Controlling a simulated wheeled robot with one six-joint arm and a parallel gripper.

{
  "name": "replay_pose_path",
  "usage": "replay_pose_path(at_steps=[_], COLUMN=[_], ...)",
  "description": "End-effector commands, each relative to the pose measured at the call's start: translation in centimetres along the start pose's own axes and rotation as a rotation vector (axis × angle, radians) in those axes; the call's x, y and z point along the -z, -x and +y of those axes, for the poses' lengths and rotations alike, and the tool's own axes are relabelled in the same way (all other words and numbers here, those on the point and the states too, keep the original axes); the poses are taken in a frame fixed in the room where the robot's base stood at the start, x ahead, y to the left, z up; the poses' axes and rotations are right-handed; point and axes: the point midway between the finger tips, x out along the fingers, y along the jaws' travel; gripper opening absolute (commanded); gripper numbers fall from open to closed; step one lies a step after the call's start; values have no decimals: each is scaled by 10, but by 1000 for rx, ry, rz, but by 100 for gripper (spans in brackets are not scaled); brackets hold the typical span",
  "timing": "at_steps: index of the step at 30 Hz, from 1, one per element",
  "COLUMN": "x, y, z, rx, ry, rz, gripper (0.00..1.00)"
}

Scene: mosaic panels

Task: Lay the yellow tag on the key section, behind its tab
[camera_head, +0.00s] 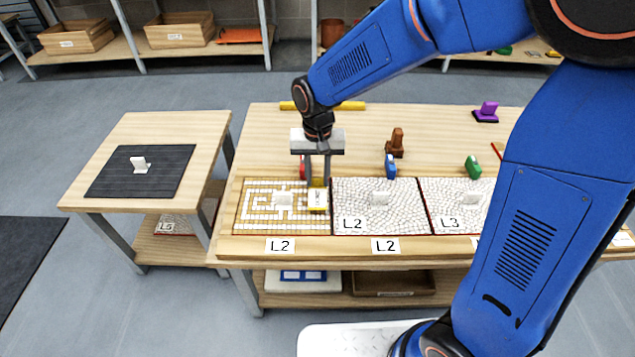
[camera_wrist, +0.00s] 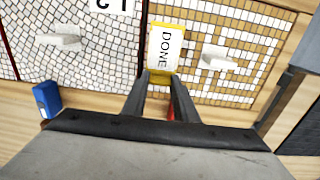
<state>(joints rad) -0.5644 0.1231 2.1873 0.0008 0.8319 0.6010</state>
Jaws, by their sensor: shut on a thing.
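My gripper (camera_head: 318,180) is shut on the yellow tag (camera_head: 318,203), which has a white label reading DONE. The tag also shows beyond the fingertips in the wrist view (camera_wrist: 166,47). It is over the right part of the key section (camera_head: 262,228), the leftmost panel with a tan and white maze pattern. That section's white tab (camera_head: 283,199) stands to the left of the tag, apart from it; in the wrist view the tab (camera_wrist: 218,58) is right of the tag. I cannot tell whether the tag touches the panel.
Two pebble-patterned panels, L2 (camera_head: 352,195) and L3 (camera_head: 450,195), lie to the right with their own tabs. Behind stand a blue block (camera_head: 391,167), a brown block (camera_head: 396,146) and a green block (camera_head: 473,167). A side table (camera_head: 150,125) stands left, across a gap.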

Motion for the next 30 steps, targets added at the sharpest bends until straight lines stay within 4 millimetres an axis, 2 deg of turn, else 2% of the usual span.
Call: replay_pose_path(at_steps=[3,6,17,18,19,30], x=[0,0,0,0,0,0], y=[-17,-24,-27,-26,-26,-23], z=[0,0,0,0,0,0], rx=[-2,-1,-1,0,0,1], ry=[0,0,0,0,0,0], rz=[-2,-1,-1,0,0,1], gripper=[6,6,6,36,43,45])
